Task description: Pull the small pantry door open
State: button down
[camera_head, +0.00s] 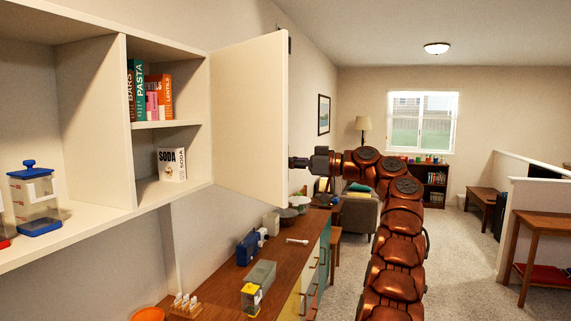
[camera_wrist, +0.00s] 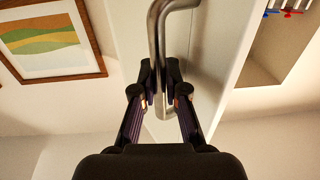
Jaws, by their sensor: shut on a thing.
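The small pantry door (camera_head: 248,115) is a plain cream panel. It stands swung out from the wall-mounted hutch (camera_head: 92,110), and the shelves beside it show. In the head view my gripper (camera_head: 299,162) is at the door's outer side, near its free edge, and the handle is hidden behind the panel. In the wrist view a curved metal handle (camera_wrist: 158,35) runs down between the two fingers. My gripper (camera_wrist: 166,98) is shut on this handle, and the door (camera_wrist: 212,45) shows behind it.
The hutch holds a soda box (camera_head: 172,164), several food boxes (camera_head: 138,92) and a blue-lidded container (camera_head: 38,200). Open carpet (camera_head: 450,250) lies right of my arm.

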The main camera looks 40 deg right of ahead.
jog(key=shift+r, duration=0.1)
jog(key=c, duration=1.2)
grip_release()
jog(key=shift+s+a, duration=0.1)
jog(key=shift+a, duration=0.25)
